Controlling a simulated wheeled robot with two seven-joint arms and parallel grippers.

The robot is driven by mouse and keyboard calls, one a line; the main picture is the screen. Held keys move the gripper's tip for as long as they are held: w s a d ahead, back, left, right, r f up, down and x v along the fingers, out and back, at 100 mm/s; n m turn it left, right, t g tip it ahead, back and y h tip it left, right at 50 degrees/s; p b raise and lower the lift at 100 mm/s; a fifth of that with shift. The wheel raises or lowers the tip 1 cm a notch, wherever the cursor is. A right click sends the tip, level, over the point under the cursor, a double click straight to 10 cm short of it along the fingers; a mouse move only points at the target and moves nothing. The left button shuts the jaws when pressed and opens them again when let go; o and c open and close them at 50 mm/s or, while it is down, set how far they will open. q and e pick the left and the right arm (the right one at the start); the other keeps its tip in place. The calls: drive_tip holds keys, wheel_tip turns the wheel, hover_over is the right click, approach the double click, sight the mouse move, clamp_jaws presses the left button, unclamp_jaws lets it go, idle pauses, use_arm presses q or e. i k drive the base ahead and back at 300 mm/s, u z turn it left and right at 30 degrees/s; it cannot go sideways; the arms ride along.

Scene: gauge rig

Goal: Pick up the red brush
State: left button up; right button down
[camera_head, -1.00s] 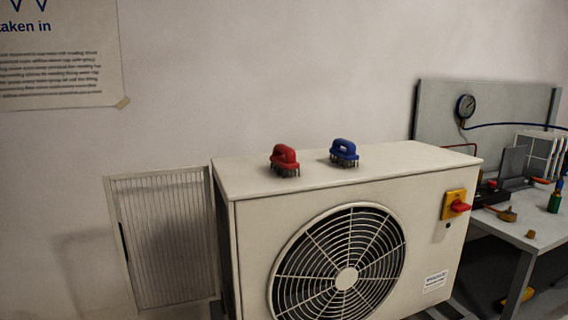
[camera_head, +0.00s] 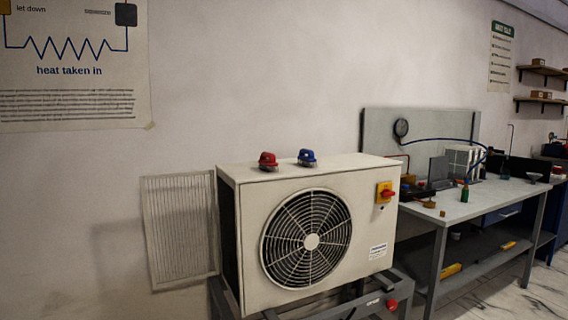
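The red brush (camera_head: 268,161) stands on top of the white fan unit (camera_head: 235,241), near the left part of its top face. It has a looped handle above and appears to rest bristles down. A blue brush (camera_head: 307,157) of similar shape stands to its right, a little apart from it. Neither of my grippers shows in the head view.
The fan unit stands on a dark metal frame (camera_head: 350,312) against the wall. A grey workbench (camera_head: 480,204) with a gauge (camera_head: 401,127) and several small items is at the right. A slatted panel (camera_head: 178,230) is at the left.

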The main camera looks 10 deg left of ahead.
sight(271, 162)
drive_tip(key=z, duration=0.85)
drive_tip(key=i, duration=1.55)
drive_tip(key=u, duration=0.6)
